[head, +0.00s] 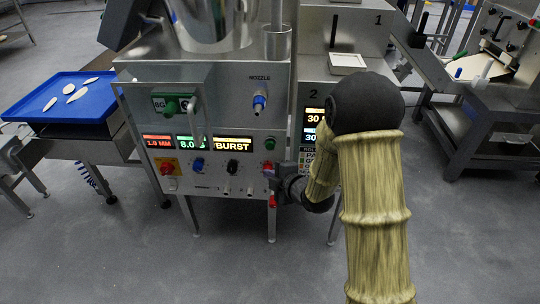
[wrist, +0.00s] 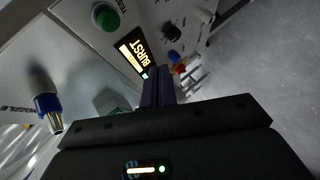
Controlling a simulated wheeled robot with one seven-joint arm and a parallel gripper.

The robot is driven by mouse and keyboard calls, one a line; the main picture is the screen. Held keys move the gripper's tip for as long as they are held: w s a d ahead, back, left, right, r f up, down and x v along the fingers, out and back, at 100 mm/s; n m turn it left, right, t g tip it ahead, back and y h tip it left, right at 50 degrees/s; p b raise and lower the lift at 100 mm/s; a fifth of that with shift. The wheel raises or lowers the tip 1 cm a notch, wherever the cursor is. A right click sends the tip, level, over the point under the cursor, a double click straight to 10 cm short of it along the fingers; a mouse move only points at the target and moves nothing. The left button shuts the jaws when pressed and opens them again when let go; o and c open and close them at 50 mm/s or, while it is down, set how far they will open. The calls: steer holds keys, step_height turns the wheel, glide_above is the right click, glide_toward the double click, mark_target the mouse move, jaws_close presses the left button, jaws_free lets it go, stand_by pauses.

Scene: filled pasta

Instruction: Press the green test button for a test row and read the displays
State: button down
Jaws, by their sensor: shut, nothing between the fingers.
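The green test button (head: 269,143) sits on the machine's front panel, right of the yellow BURST display (head: 233,145). Left of that are a green display (head: 185,142) reading about 8.0 and a red display (head: 158,141) reading about 1.9 MM. My gripper (head: 274,186) is shut and empty, below and apart from the test button, near the panel's lower right. In the wrist view, the shut fingers (wrist: 158,92) point towards the panel. The green button (wrist: 105,17) is at the upper left, beside the BURST display (wrist: 135,52), which is partly cut by my fingers.
A blue-tipped nozzle (head: 260,103) sticks out above the test button. A handle (head: 195,112) stands out on the upper left. A red stop knob (head: 167,168) and a blue knob (head: 197,165) sit low on the panel. A blue tray (head: 62,98) with several pasta pieces stands left.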

mark_target(270, 146)
steer(key=shift+w+r, duration=0.1)
steer(key=shift+r, duration=0.05)
steer(key=w+p, duration=0.3)
steer(key=w, duration=0.5)
steer(key=shift+w+d, duration=0.2)
steer(key=shift+w, duration=0.1)
steer(key=shift+w, duration=0.1)
stand_by(1.9)
steer(key=shift+w, duration=0.35)
steer(key=shift+w, duration=0.4)
stand_by(0.8)
steer(key=shift+s, duration=0.15)
steer(key=shift+s+b, duration=0.4)
steer(key=shift+s, duration=0.3)
